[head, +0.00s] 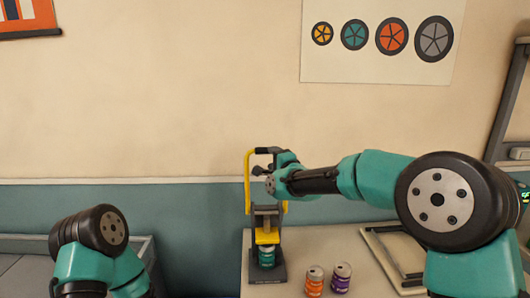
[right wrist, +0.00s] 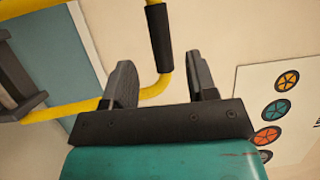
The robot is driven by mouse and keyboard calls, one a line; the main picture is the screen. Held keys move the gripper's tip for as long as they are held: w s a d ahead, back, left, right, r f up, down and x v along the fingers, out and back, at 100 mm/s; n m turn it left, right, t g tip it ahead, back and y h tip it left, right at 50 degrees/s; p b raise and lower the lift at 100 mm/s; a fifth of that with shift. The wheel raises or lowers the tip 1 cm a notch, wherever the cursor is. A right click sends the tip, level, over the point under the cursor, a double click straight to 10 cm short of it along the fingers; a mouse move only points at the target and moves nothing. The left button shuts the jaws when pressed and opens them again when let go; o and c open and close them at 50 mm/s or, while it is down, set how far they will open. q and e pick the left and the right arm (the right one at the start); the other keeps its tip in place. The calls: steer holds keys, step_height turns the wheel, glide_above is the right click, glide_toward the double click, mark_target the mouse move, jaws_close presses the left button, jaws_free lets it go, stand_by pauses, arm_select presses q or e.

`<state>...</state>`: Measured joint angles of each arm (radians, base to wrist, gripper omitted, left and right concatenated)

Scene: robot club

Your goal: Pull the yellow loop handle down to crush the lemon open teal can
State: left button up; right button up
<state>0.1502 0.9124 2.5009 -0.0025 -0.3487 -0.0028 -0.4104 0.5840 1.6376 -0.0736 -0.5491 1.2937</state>
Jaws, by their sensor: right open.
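The can crusher's yellow loop handle (head: 248,176) stands upright, with a dark grip (head: 268,150) across its top. My right gripper (head: 264,175) is at the loop, just below the grip. In the right wrist view the gripper (right wrist: 163,78) is open, and the dark grip (right wrist: 158,40) and the loop's yellow corner show between its fingers, which do not close on it. The teal can (head: 266,257) stands upright in the crusher, under the yellow press block (head: 267,236). Its lemon marking is too small to make out. My left gripper is out of view; only its arm shows at lower left.
An orange can (head: 314,281) and a purple can (head: 341,277) stand on the table (head: 325,247) right of the crusher. A grey frame-like object (head: 392,262) lies farther right, below my right arm. A wall poster (head: 383,38) hangs above.

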mark_target(265, 149)
steer(key=shift+x, duration=3.6)
jaws_close()
